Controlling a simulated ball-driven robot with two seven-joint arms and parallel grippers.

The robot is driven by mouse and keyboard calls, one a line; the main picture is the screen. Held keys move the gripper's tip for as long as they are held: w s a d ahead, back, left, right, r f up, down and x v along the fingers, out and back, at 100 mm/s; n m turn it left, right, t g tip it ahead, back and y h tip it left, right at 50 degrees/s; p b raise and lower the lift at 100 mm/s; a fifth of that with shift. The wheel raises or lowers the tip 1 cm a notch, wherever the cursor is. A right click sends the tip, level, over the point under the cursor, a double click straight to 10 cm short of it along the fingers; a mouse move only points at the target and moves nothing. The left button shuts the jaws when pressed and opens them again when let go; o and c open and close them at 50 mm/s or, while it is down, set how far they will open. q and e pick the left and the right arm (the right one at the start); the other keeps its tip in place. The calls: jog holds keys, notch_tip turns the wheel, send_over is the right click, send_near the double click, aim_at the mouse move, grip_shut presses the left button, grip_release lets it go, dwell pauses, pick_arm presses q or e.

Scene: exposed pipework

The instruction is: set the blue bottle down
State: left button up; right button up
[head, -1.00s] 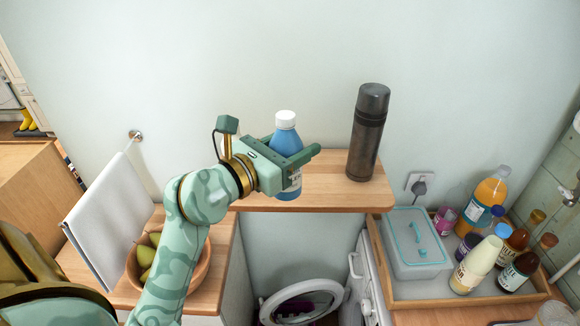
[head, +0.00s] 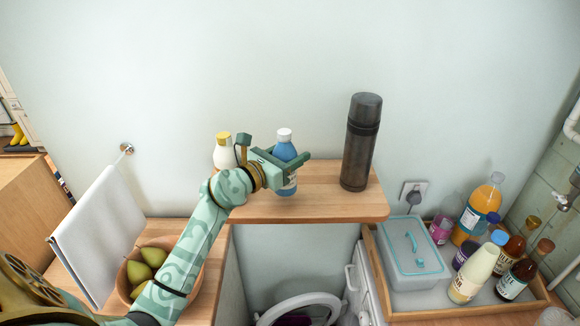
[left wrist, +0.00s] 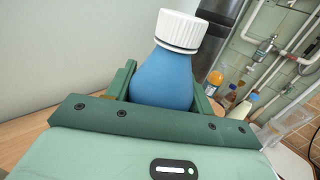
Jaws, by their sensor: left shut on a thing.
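The blue bottle (head: 285,150) has a white cap and a pale label. It is upright between the fingers of my left gripper (head: 296,164), which is shut on it. It is over the wooden shelf (head: 330,205), and its base shows low, close to the shelf top; I cannot tell whether it touches. In the left wrist view the bottle's blue shoulder (left wrist: 163,82) and white cap stand between the green fingers (left wrist: 160,90). The fingers hide part of its body. My right gripper is not in view.
A dark grey flask (head: 361,142) stands on the shelf to the right. A white bottle with a yellow cap (head: 223,152) stands on the left, behind my gripper. The shelf front is clear. Below are a fruit bowl (head: 190,281) and a tray (head: 405,312) with several bottles.

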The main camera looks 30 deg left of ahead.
pick_arm(q)
jog(key=shift+f, duration=1.4)
jog(key=shift+f+b, duration=0.2)
jog(key=shift+b, duration=0.1)
jog(key=o, duration=1.3)
jog(key=shift+s, duration=0.1)
jog(key=shift+r, duration=0.25)
jog(key=b+v, duration=0.1)
jog(key=v, duration=1.1)
